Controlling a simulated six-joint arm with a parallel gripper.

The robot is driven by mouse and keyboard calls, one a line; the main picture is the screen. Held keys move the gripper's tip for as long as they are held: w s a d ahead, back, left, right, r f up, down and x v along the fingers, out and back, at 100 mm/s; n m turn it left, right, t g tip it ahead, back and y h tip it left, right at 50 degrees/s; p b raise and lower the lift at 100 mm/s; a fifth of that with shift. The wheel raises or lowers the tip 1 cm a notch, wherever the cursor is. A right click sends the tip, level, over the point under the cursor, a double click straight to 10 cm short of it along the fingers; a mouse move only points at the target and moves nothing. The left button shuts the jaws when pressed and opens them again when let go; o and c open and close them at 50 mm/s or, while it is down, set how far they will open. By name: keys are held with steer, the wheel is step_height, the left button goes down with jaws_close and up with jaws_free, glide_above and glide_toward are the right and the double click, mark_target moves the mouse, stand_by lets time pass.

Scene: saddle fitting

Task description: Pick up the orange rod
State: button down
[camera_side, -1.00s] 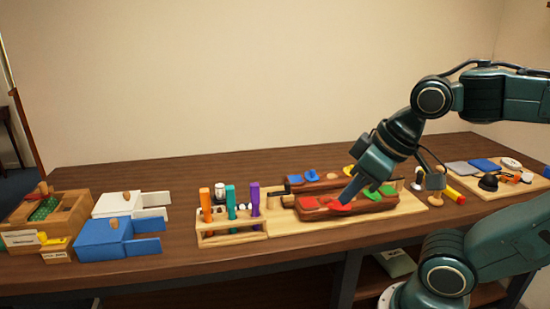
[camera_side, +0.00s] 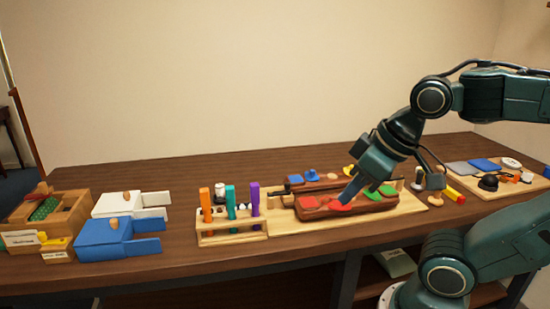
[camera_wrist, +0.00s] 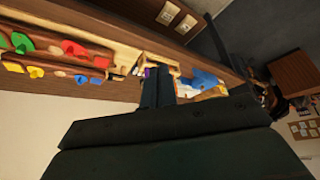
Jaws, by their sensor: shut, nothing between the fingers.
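The orange rod (camera_side: 206,205) stands upright in a light wooden rack (camera_side: 232,239), at the left of a teal rod (camera_side: 230,202) and a purple rod (camera_side: 255,199). My gripper (camera_side: 347,198) is shut and empty, tilted down over a brown block with red and green saddle pieces (camera_side: 350,205), well to the right of the orange rod. In the wrist view my gripper's fingers (camera_wrist: 158,85) cover part of the rack area. A bit of the purple rod (camera_wrist: 150,71) shows beside them. I cannot make out the orange rod there.
A blue box (camera_side: 105,238) and a white box (camera_side: 118,206) stand left of the rack, with a wooden box (camera_side: 70,215) farther left. A board with small parts (camera_side: 500,185) lies at the right.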

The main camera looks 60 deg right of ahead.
steer(key=c, duration=1.2)
jaws_free()
steer(key=shift+o, duration=0.2)
steer(key=w+r+n+g+y, duration=0.1)
steer(key=w+r+n, duration=0.1)
steer(key=w, duration=0.7)
steer(key=w+r+n+y, duration=0.1)
steer(key=w+r+n, duration=0.2)
steer(key=w, duration=0.6)
steer(key=w+d+f+n, duration=0.1)
steer(key=w+f+n, duration=0.1)
steer(key=w, duration=0.5)
steer(key=w+d+f+n+g+y, duration=0.1)
steer(key=w+f, duration=0.3)
steer(key=w, duration=0.4)
steer(key=shift+w+d+f+n, duration=0.2)
steer(key=shift+w+d+n, duration=0.1)
steer(key=shift+d+n, duration=0.2)
steer(key=shift+f, duration=0.1)
